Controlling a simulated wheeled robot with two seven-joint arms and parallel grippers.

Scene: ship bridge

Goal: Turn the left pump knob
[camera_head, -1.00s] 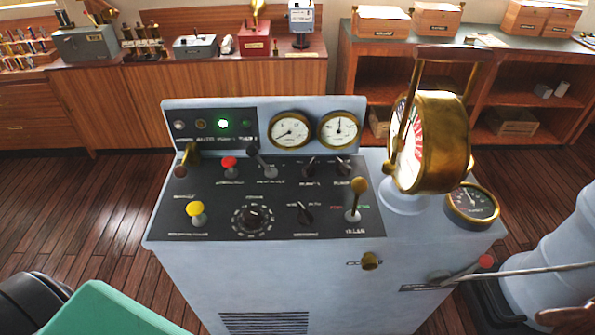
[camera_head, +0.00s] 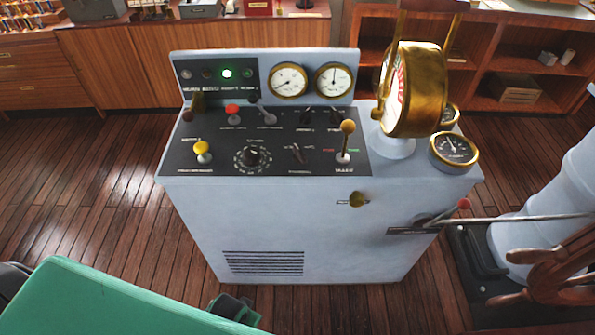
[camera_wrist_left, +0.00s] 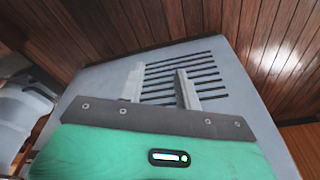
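The left pump knob (camera_head: 306,117) is a small dark knob on the black top panel of the grey console (camera_head: 300,225), below the round gauges. The right pump knob (camera_head: 336,114) sits just right of it. Their small labels are too blurred to read surely. In the left wrist view my left gripper (camera_wrist_left: 160,86) has its two fingers apart with nothing between them, in front of the console's vent slots (camera_wrist_left: 180,72). In the head view my green left arm is at the lower left, low in front of the console and well away from the knob. My right gripper is not in view.
A gold-topped lever (camera_head: 347,128) and the large brass telegraph (camera_head: 415,90) stand right of the pump knobs. A yellow knob (camera_head: 202,148) and a red knob (camera_head: 232,109) are to the left. A wooden wheel (camera_head: 560,268) is at the lower right. Wooden floor surrounds the console.

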